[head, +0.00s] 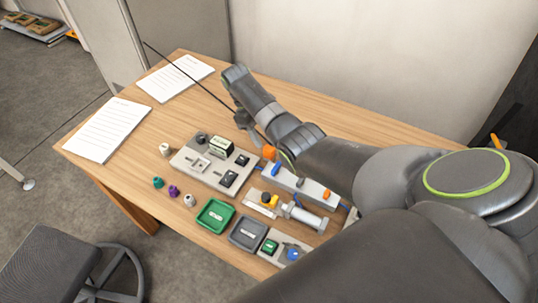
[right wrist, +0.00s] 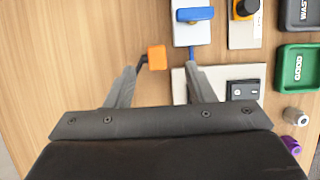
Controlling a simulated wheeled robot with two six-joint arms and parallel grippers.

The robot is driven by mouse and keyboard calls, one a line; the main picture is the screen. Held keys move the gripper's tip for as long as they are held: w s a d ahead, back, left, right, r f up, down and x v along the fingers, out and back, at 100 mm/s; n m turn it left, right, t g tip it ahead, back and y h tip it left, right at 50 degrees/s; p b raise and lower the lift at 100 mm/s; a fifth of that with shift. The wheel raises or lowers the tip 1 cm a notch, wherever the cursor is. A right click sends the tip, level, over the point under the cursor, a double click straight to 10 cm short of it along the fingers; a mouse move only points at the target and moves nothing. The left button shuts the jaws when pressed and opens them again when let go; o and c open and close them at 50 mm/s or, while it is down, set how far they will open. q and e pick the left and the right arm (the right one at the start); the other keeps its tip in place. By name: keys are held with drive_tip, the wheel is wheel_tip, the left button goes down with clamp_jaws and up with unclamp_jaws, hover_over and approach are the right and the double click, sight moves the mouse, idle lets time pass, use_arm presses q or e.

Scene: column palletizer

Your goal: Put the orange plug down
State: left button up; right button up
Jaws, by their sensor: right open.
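The orange plug (head: 269,152) is a small orange block near the back end of a light grey module (head: 305,188). In the right wrist view the plug (right wrist: 156,57) shows over bare wood beside that module, with a dark stub at its left side. My right gripper (right wrist: 163,70) is open. Its left fingertip is close to the stub, and I cannot tell whether they touch. In the head view the right gripper (head: 252,132) is small and partly hidden by my arm, just left of the plug. My left gripper is not in view.
A grey panel with switches (head: 190,163) stands left of the plug. A green tray (head: 215,227) and a dark grey tray (head: 260,231) are at the front. A thin dark line (head: 190,81) crosses the back. Bare wood lies behind the panel.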

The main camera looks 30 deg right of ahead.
sight(269, 148)
drive_tip(key=x, duration=0.5)
drive_tip(key=shift+w+d+p, duration=0.1)
drive_tip(key=shift+w+p, duration=0.2)
clamp_jaws()
